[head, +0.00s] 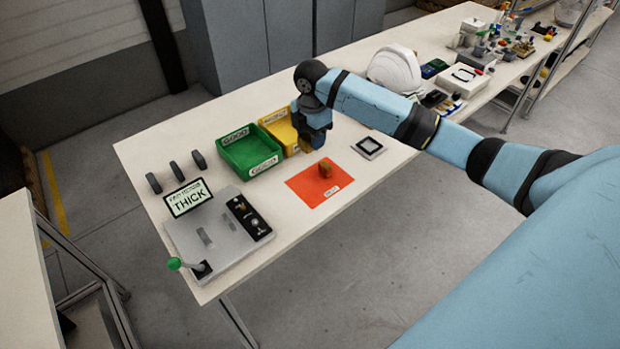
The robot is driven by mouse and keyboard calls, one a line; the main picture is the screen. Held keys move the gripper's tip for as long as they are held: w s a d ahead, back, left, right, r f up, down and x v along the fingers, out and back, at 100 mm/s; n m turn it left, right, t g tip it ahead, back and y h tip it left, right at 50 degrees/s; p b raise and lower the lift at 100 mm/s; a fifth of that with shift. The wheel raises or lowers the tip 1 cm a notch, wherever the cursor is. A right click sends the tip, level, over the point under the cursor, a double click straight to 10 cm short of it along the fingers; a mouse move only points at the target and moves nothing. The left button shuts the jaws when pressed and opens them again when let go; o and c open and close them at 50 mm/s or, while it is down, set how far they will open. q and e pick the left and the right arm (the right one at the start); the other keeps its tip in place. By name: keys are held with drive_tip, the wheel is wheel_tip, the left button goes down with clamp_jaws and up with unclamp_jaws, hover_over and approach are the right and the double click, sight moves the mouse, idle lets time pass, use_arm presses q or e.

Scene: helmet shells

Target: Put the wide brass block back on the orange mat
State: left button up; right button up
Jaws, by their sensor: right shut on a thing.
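The orange mat (309,187) lies flat on the white table, with a small white label near its front edge. My right gripper (311,147) points down beside the yellow bin, just beyond the mat's far edge. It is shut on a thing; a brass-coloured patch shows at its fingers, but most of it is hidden. I cannot tell from its shape how wide that piece is. My left gripper is not in view.
A green bin (249,150) and a yellow bin (281,131) stand left of my right gripper. A grey device (218,240) with a screen reading THICK stands left of the mat. A dark-framed square (369,147) lies right, and a white helmet shell (396,70) stands farther back.

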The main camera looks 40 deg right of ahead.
hover_over(311, 185)
wheel_tip(311, 185, down, 11)
drive_tip(key=shift+f, duration=2.3)
drive_tip(key=shift+f, duration=0.1)
drive_tip(key=o, duration=1.1)
wheel_tip(311, 185, up, 12)
drive_tip(key=shift+r, duration=0.15)
drive_tip(key=shift+s, duration=0.1)
